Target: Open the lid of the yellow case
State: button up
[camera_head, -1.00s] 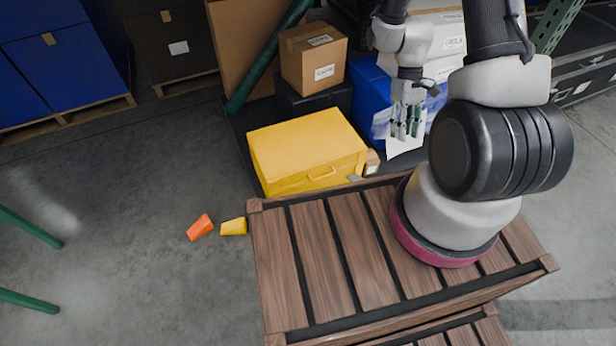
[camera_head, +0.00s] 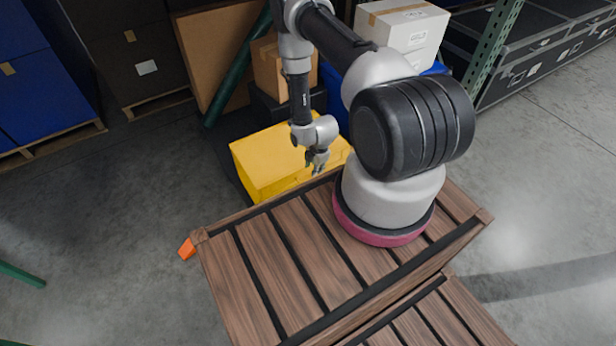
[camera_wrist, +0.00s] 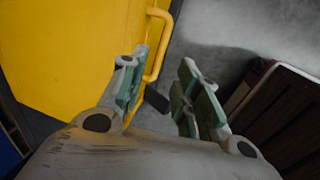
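The yellow case (camera_head: 262,158) stands on the floor beyond my slatted wooden deck, and its lid looks shut. My gripper (camera_head: 318,170) is at the front of the case, with the wrist partly covering its right side and front. In the wrist view, the case (camera_wrist: 65,50) fills the left, with its yellow handle (camera_wrist: 168,42) sticking out from the front. My gripper (camera_wrist: 165,88) is open there, and its left finger is close to the handle's lower end. I cannot tell whether they touch. The space between the fingers looks empty.
A cardboard box (camera_head: 270,70) sits behind the case, and white boxes (camera_head: 405,25) stand to the right. A green upright (camera_head: 492,45) stands further right. An orange piece (camera_head: 187,249) lies by the deck's left corner. The floor at left is mostly clear.

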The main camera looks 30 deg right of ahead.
jog(key=x, duration=0.7)
jog(key=shift+s+f, duration=0.1)
jog(key=shift+f, duration=0.25)
grip_shut()
